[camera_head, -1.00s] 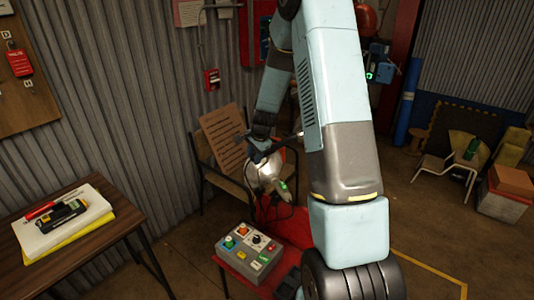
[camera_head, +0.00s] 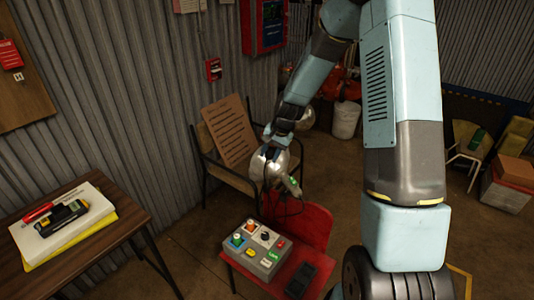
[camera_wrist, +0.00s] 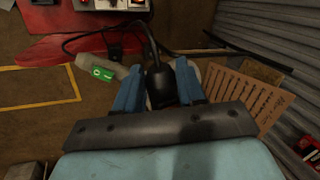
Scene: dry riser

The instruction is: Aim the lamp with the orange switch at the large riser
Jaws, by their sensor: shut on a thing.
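My gripper (camera_head: 272,150) is shut on the black neck of a lamp (camera_head: 268,166) with a shiny silver shade. In the wrist view the black lamp neck (camera_wrist: 160,86) sits between the two blue fingers, with a cable running from it. A grey handle-like piece with a green patch (camera_head: 292,186) is beside the lamp; it also shows in the wrist view (camera_wrist: 103,74). I see no orange switch on the held lamp. A second silver lamp shade (camera_head: 305,118) shows behind my arm. I cannot make out a large riser clearly; red parts stand behind my arm.
A grey control box (camera_head: 257,248) with coloured buttons sits on a red surface (camera_head: 312,228) below the lamp. A wooden table (camera_head: 125,205) with papers is at left.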

